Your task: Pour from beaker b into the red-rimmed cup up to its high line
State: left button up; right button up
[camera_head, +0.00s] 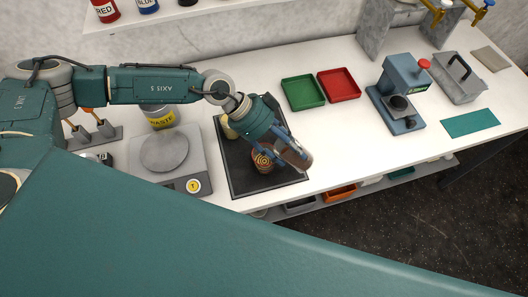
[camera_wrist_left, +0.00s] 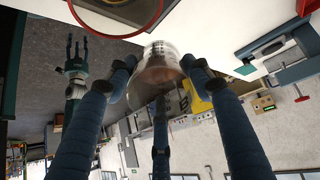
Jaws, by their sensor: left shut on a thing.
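My left gripper (camera_head: 285,150) is shut on a clear glass beaker (camera_head: 298,154), which is strongly tilted over the front right of the black tray. I cannot read a letter on it. In the left wrist view the fingers close around the beaker (camera_wrist_left: 160,66), with some brownish tint inside. A red rim (camera_wrist_left: 118,30) shows at the top of the left wrist view. The cup's line and liquid level cannot be made out. My right gripper (camera_wrist_left: 76,52) looks open and empty.
The black tray (camera_head: 238,184) also holds a pale yellowish vessel (camera_head: 228,127) behind my arm. A scale (camera_head: 165,153) and a waste container (camera_head: 160,117) stand left. Green (camera_head: 303,92) and red (camera_head: 339,85) trays lie behind right. The white table between tray and blue press (camera_head: 400,95) is clear.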

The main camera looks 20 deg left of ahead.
aim_at(309, 157)
pick_arm(q)
jog(key=shift+d+y, duration=0.25)
jog(key=shift+y, duration=0.05)
jog(key=d+f+y, duration=0.1)
jog(key=f+y, duration=0.1)
jog(key=f, duration=0.1)
jog(key=d+f+y, duration=0.1)
jog(key=shift+w+d+f, duration=0.15)
jog(key=shift+d, duration=0.2)
jog(key=shift+d+f+g+y, duration=0.25)
jog(key=shift+d+y, duration=0.5)
jog(key=shift+y, duration=0.45)
jog(key=shift+d+y, duration=0.3)
jog(key=shift+y, duration=0.2)
jog(key=shift+w+d+f+y, duration=0.15)
jog(key=shift+d+y, duration=0.1)
jog(key=shift+y, duration=0.35)
jog(key=shift+r, duration=3)
pick_arm(e)
jog(key=shift+d, duration=0.3)
